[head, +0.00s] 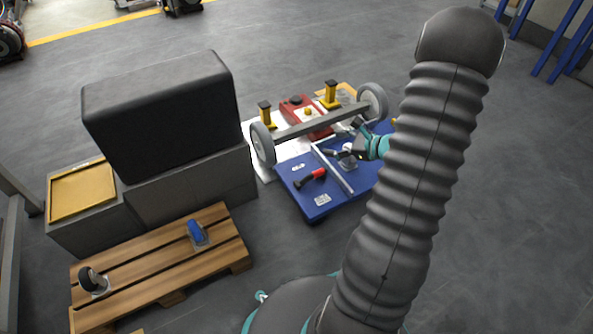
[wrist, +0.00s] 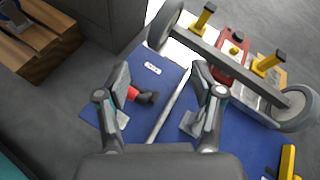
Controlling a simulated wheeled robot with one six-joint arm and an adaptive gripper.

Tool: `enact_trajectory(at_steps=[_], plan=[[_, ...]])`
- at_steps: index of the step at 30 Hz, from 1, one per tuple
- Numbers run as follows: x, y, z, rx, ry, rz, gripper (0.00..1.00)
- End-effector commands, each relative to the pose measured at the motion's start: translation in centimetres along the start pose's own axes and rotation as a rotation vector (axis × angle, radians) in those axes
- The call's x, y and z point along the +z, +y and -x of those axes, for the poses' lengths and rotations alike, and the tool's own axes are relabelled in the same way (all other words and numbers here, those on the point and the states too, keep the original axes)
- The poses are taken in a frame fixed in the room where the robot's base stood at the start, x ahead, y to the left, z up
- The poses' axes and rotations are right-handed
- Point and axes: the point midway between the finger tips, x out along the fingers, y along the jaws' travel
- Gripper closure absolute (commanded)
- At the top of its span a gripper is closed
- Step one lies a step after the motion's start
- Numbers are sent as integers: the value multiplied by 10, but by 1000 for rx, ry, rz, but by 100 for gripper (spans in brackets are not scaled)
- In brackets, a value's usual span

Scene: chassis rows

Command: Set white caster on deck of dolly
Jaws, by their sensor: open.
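The blue dolly deck (head: 300,187) lies on the floor in the middle of the head view and fills much of the wrist view (wrist: 165,95). A pale grey-white piece that looks like the white caster (head: 348,163) is on the deck, right of the pale strip. In the wrist view this piece (wrist: 188,123) is partly hidden behind my right finger. My gripper (head: 343,141) is open above the deck, with nothing between its fingertips (wrist: 161,78). Whether a finger touches the caster is unclear.
A red-and-black handle (head: 312,180) lies on the deck left of the strip. A wheeled axle frame (head: 310,127) and a red part (head: 297,103) stand behind. A wooden pallet (head: 150,290) bears a black caster (head: 91,279) and a blue caster (head: 196,232). A black box (head: 160,115) stands left.

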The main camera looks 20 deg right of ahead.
Motion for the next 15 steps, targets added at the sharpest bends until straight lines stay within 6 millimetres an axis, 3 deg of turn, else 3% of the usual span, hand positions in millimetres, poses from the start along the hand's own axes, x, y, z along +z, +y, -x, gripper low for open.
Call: enact_trajectory(at_steps=[1,6,15], plan=[[29,12,-3,59,-1,86,33],[100,63,-4,257,9,367,33],[185,155,24,555,47,886,33]])
